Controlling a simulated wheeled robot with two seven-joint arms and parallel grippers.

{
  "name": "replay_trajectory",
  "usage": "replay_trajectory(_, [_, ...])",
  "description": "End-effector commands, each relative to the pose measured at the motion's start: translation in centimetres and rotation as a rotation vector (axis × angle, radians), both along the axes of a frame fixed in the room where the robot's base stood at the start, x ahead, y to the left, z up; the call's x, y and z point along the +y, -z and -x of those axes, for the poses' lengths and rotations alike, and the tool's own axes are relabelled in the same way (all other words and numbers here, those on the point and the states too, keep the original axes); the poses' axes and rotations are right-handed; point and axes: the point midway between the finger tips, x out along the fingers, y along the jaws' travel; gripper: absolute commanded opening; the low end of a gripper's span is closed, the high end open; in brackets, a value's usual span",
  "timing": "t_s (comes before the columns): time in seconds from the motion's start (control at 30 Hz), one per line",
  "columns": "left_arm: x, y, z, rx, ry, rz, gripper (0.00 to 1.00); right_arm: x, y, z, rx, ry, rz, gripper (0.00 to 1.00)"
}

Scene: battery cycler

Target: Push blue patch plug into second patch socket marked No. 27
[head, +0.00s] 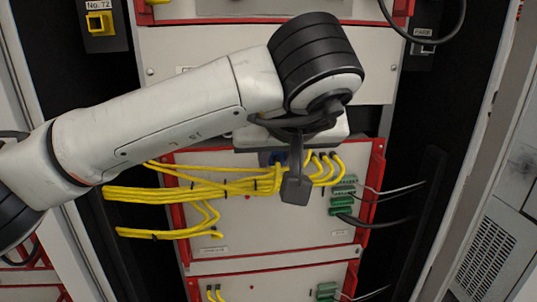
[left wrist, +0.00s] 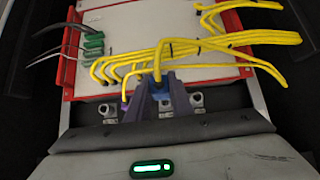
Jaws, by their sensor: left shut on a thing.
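My left gripper (head: 290,172) reaches in front of the red-framed panel. It also shows in the left wrist view (left wrist: 160,98), with its fingers shut on the blue patch plug (left wrist: 158,78). No marking No. 27 is readable. My right gripper is not in view.
Several yellow cables (head: 180,192) run across the panel (head: 285,225) close to the gripper. Green connectors (head: 343,198) with grey and black wires sit at the panel's right. A yellow socket box (head: 99,24) is at the upper left. Cabinet posts stand on both sides.

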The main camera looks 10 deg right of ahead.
Motion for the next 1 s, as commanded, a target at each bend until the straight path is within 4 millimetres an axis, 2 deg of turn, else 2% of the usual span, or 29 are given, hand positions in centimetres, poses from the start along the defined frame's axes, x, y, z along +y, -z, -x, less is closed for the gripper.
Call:
replay_trajectory(0.4, [0.0, -0.1, -3.6, 0.001, -0.001, 0.001, 0.08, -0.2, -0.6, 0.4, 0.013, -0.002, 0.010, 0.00])
replay_trajectory(0.6, [0.0, 0.0, -4.3, 0.001, 0.001, 0.001, 0.08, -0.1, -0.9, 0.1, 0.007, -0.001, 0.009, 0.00])
replay_trajectory(1.0, [0.0, 0.0, -4.3, 0.000, 0.001, 0.000, 0.08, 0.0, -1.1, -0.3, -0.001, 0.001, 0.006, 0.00])
